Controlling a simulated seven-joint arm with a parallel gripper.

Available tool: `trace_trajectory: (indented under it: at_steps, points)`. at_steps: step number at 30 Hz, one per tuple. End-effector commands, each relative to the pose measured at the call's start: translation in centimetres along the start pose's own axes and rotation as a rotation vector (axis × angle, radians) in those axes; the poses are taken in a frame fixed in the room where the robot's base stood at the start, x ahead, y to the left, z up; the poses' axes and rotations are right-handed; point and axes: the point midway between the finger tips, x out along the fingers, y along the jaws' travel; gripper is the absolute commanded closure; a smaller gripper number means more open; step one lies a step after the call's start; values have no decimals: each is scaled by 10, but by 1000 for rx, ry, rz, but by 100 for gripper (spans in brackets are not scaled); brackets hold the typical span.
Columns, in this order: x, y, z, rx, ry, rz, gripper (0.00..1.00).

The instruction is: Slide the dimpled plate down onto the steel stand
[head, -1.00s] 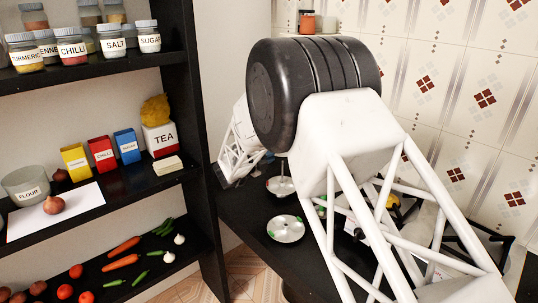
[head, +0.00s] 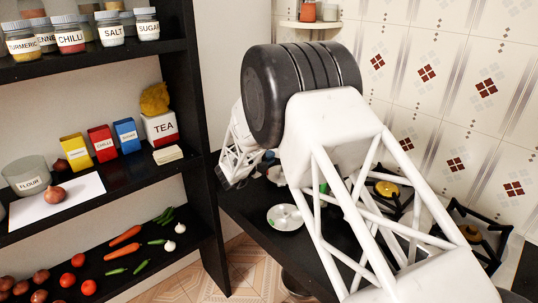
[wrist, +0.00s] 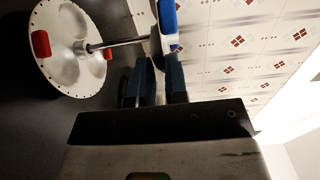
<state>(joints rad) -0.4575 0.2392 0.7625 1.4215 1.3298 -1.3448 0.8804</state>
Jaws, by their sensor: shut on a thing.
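The steel stand's rod (wrist: 118,43) rises from the middle of a dimpled plate with red tabs (wrist: 65,75) in the wrist view. My gripper (wrist: 156,65) is shut on a second dimpled plate with blue tabs (wrist: 166,38), seen nearly edge-on and only in part. The held plate is by the rod's free end; I cannot tell whether the rod is in its hole. In the head view my arm hides the held plate and most of the stand; part of the red-tabbed plate (head: 274,177) seems to show.
A plate with green tabs (head: 285,218) lies on the dark counter (head: 250,208) near its front edge. The stove burner (head: 387,188) is to the right, behind my arm. A shelf unit (head: 203,130) with jars, boxes and vegetables stands at the left.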

Motion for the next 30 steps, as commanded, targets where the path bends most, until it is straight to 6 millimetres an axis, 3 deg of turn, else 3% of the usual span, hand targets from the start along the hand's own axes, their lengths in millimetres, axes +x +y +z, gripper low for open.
trace_trajectory:
  at_steps: [30]
  points:
    - [1, 58, 0, -1, 0, 0, 100]
